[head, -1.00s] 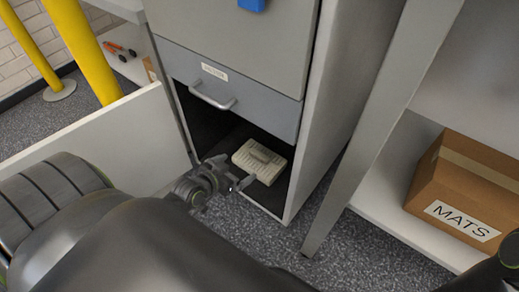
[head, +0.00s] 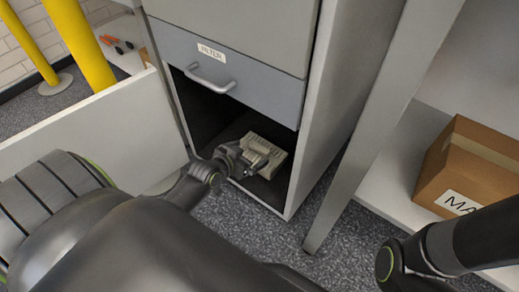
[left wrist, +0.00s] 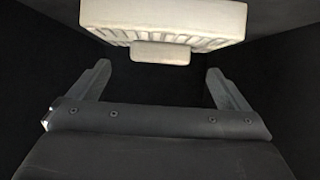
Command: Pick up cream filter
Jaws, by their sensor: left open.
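The cream filter (head: 278,153) lies in the dark open bottom compartment of the grey cabinet, under the drawer. It is a ribbed block with a raised grip. My left gripper (head: 258,157) is at the filter and covers part of it in the head view. In the left wrist view, the open fingers (left wrist: 158,70) stand apart with empty space between them. The filter (left wrist: 185,18) is just beyond their tips, its small grip (left wrist: 160,52) roughly centred between them. I cannot tell whether anything touches. My right gripper is out of view.
The closed drawer labelled FILTER (head: 225,78) is right above the compartment. The cabinet's side wall (head: 335,100) and a grey post (head: 385,115) stand to the right. A cardboard box (head: 465,170) sits on a low shelf. A white panel (head: 90,140) is at left.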

